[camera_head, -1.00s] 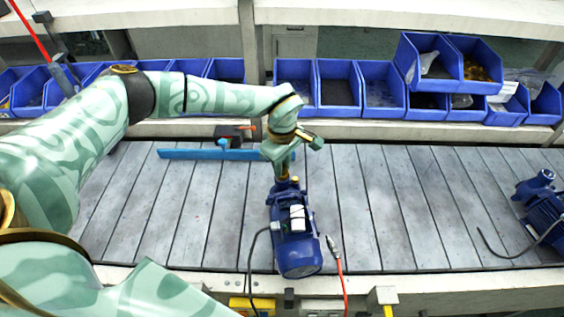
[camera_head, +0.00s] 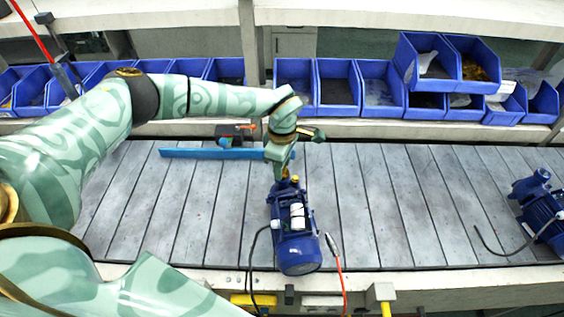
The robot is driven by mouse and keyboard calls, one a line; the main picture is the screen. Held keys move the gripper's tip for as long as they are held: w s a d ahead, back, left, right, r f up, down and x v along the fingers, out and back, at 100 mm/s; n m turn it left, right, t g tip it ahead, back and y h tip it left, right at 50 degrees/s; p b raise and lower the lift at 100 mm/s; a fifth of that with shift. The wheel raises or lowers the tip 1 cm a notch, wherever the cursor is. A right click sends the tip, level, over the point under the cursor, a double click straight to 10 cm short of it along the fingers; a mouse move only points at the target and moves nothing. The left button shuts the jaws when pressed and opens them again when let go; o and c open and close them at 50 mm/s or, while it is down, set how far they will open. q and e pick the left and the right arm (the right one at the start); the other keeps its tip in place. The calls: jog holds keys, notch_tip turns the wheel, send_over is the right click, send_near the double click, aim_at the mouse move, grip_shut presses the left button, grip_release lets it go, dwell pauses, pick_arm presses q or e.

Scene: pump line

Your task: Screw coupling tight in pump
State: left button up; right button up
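A blue pump (camera_head: 295,240) with a ribbed motor body and a white label lies on the grey slatted conveyor, its round motor end toward me. A small brass coupling (camera_head: 295,180) shows at the pump's far end, partly hidden by my gripper. My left gripper (camera_head: 281,176) points down at that far end, close to the coupling. Its fingertips are small and partly hidden, so I cannot tell whether they touch or grip it. My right gripper is out of view.
A blue bar (camera_head: 205,154) lies across the conveyor behind the pump. Blue bins (camera_head: 339,88) line the back shelf. Another blue pump (camera_head: 540,210) stands at the right edge. A red hose (camera_head: 341,275) and a dark cable (camera_head: 252,260) run near the pump's front. The conveyor between the pumps is clear.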

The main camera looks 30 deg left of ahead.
pick_arm(q)
jog(key=shift+r+n+p, duration=0.1)
jog(key=shift+n+p, duration=0.4)
jog(key=shift+n, duration=0.3)
jog(key=shift+n+p, duration=0.3)
jog(key=shift+n, duration=0.6)
jog(key=n+p, duration=0.1)
jog(key=n, duration=0.1)
jog(key=shift+n, duration=0.7)
